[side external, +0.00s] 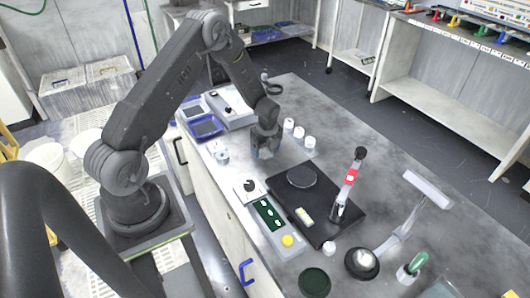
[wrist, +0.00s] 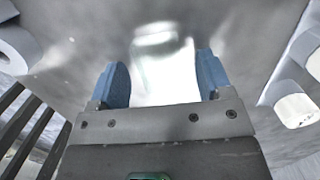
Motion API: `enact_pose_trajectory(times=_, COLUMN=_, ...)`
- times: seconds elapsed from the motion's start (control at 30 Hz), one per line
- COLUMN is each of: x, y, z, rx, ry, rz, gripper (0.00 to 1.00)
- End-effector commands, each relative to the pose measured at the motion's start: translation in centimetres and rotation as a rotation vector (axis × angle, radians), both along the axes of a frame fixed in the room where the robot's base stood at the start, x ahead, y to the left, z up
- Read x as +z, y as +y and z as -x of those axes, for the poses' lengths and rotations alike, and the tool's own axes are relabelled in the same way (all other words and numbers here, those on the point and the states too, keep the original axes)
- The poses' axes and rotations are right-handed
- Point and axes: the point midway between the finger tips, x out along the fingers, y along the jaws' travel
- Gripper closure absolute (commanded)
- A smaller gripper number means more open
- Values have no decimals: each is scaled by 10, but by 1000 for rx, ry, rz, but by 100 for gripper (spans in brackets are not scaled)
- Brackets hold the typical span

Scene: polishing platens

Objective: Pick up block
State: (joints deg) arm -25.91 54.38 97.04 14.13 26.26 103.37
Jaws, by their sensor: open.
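My gripper (side external: 264,152) is above the back left part of the grey table, near its edge. In the wrist view my gripper (wrist: 162,82) shows two blue fingers spread apart. A bright white patch lies between and beyond them; I cannot tell if it is glare or an object. A small pale yellow block (side external: 304,216) lies on the black platen base (side external: 325,226), apart from my gripper, to its lower right in the side view. I cannot make out this block in the wrist view.
Several white cylinders (side external: 299,132) stand just right of my gripper; one also shows at right in the wrist view (wrist: 297,110). A round dark disc (side external: 302,177) and an upright handle with a red band (side external: 351,178) are on the base. A control panel (side external: 270,218) is left of it.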

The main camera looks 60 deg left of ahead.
Motion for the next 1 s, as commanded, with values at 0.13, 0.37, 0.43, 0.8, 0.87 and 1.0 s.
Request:
enact_pose_trajectory(times=0.13, x=-2, y=0, z=0, rx=0, ry=-1, rz=-1, gripper=28)
enact_pose_trajectory(times=0.37, x=-1, y=0, z=0, rx=0, ry=-1, rz=0, gripper=40)
enact_pose_trajectory(times=0.43, x=-1, y=0, z=0, rx=0, ry=-1, rz=0, gripper=47)
enact_pose_trajectory(times=0.8, x=-1, y=0, z=0, rx=0, ry=-1, rz=0, gripper=82)
enact_pose_trajectory(times=0.87, x=-1, y=0, z=0, rx=0, ry=-1, rz=-1, gripper=84)
enact_pose_trajectory(times=1.0, x=-1, y=0, z=0, rx=0, ry=-1, rz=-1, gripper=84)
